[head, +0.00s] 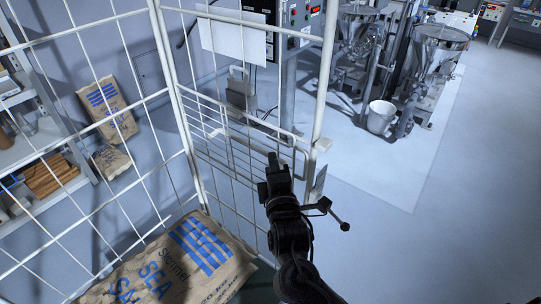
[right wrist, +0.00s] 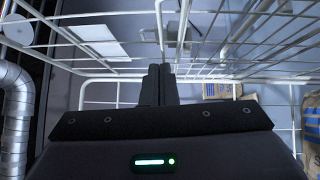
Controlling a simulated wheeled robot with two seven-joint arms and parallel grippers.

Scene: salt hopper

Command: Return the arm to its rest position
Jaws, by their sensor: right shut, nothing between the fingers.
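My right gripper (head: 272,172) is the black one in the middle of the head view, its arm coming up from the bottom edge. Its fingers are shut with nothing between them, close to the white wire cage (head: 178,98). In the right wrist view the two dark fingers (right wrist: 158,85) lie side by side, pointing at the white wires. The cage's wires also fill the upper part of that view (right wrist: 205,78). My left gripper is in neither view.
A paper sack of sea salt (head: 175,265) lies inside the cage at the bottom. Shelves (head: 35,140) stand at the left, with sacks near them (head: 108,108). Steel hoppers (head: 440,40) and a white bucket (head: 380,117) stand at the upper right. The floor (head: 450,220) at right is clear.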

